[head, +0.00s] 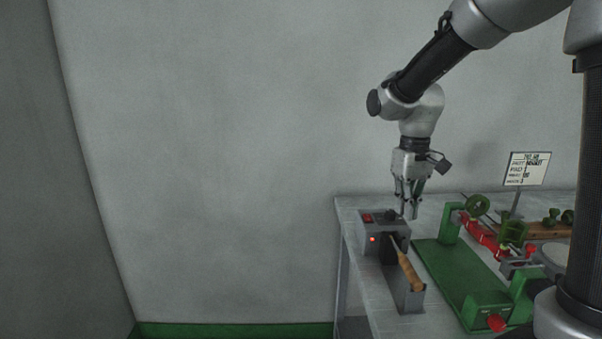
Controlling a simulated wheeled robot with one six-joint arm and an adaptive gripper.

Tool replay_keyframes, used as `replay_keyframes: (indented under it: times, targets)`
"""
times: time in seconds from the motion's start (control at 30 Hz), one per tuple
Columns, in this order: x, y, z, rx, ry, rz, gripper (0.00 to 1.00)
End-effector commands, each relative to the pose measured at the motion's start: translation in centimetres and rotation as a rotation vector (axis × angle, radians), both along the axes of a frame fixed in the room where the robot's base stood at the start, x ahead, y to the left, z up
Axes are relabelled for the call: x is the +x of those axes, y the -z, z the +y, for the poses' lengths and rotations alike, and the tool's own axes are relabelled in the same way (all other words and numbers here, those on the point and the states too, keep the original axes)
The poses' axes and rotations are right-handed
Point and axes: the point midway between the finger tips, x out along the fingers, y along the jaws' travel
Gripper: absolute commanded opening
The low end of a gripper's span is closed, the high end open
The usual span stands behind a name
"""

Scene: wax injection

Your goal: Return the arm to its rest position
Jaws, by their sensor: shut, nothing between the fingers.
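My arm reaches in from the upper right of the head view and bends down over the table. My gripper (407,212) points downward, shut and empty. Its fingertips are just above or beside the back right part of a grey box (382,224) with a red switch and a lit red lamp. I cannot tell whether they touch it. A wooden-handled tool (410,272) leans at the front of the box, over a grey holder (408,299).
A green fixture (456,272) with red clamp parts stands to the right on the grey table (356,220). A sign (527,168) on a post stands behind it. Green pieces (558,217) sit on a wooden block farther right. The space left of the table is clear up to the wall.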

Motion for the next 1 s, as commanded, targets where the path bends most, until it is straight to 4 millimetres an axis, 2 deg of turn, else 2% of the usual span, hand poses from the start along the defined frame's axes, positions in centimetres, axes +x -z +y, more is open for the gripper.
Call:
replay_keyframes:
  times: [0.03, 0.1, 0.3, 0.4, 0.5, 0.7, 1.0]
  targets:
    - [-2.1, -1.1, -1.1, 0.004, 0.03, -0.021, 0.0]
    - [-5.1, -2.2, -2.7, 0.011, 0.072, -0.051, 0.0]
    - [-13.7, -4.4, -6.5, 0.035, 0.189, -0.168, 0.0]
    - [-16.9, -5.0, -7.8, 0.046, 0.232, -0.237, 0.0]
    - [-19.1, -5.5, -8.7, 0.054, 0.264, -0.305, 0.0]
    - [-20.3, -7.4, -9.6, 0.064, 0.301, -0.407, 0.0]
    - [-20.4, -7.6, -9.8, 0.063, 0.311, -0.414, 0.0]
